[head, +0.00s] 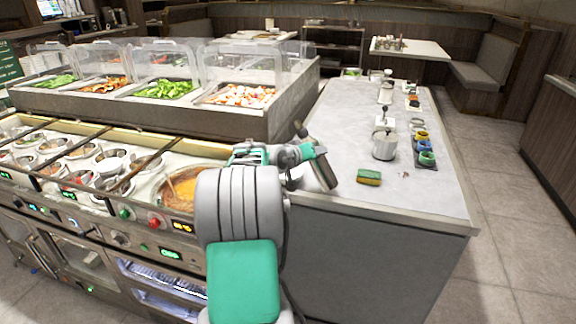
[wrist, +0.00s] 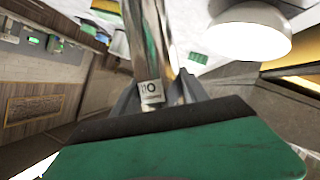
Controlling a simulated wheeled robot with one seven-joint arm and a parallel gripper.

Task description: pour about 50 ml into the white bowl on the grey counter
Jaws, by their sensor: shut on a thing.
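My gripper (head: 308,152) is shut on a shiny metal utensil (head: 322,170), held tilted over the near left end of the grey counter (head: 345,205). In the wrist view the utensil (wrist: 150,60) runs up from between the fingers and has a small tag that seems to read 110. The white bowl (wrist: 250,32) appears at the upper right of the wrist view, beside the utensil and apart from it in the picture. In the head view the bowl is mostly hidden behind my arm. I cannot see what the utensil contains, or any liquid flowing.
A sponge (head: 369,177) and a metal pot (head: 384,145) stand on the counter to the right of my gripper. Several small coloured cups (head: 425,148) line the right edge. A pan of orange sauce (head: 185,190) sits in the cooking line on the left.

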